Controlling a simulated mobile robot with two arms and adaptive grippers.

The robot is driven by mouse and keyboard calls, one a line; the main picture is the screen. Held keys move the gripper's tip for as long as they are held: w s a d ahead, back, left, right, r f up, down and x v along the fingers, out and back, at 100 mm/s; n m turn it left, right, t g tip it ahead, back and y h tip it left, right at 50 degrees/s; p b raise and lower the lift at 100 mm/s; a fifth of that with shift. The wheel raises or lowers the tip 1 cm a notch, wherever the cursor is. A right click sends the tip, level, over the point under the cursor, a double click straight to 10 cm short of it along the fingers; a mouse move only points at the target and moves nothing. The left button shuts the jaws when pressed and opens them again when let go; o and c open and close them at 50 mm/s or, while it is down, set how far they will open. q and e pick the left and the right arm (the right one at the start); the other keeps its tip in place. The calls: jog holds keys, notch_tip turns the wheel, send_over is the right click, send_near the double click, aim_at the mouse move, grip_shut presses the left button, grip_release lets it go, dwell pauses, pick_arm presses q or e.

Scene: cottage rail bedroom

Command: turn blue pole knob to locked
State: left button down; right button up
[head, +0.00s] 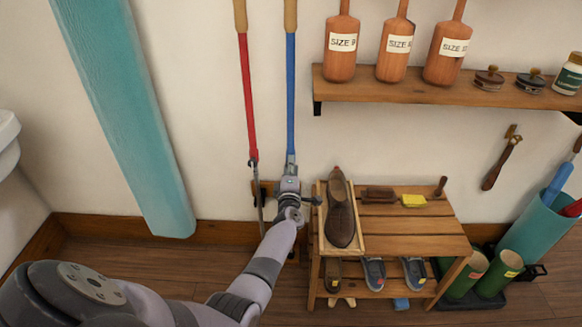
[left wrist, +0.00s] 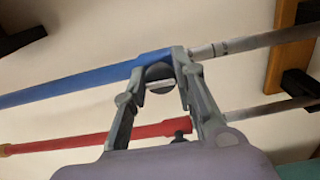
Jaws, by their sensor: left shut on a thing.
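The blue pole (head: 290,95) stands upright against the wall with a wooden grip on top and a grey metal lower part. My left gripper (head: 289,186) is at the joint where blue meets grey. In the left wrist view, the blue pole (left wrist: 85,82) runs behind my left gripper (left wrist: 158,76), whose fingers are shut on the small rounded blue pole knob (left wrist: 157,73) at this joint. The fingers partly hide the knob, and I cannot tell its locked or unlocked setting. My right gripper is in neither view.
A red pole (head: 246,95) stands close left of the blue one; its small dark knob (left wrist: 181,135) shows in the left wrist view. A slatted wooden bench (head: 420,245) with a brown shoe form (head: 340,215) stands just right. A wooden shelf (head: 420,90) is above it.

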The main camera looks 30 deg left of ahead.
pick_arm(q)
jog(key=c, duration=1.3)
grip_release()
jog(key=v, duration=0.7)
jog(key=shift+s+d, duration=0.1)
jog(key=shift+s, duration=0.15)
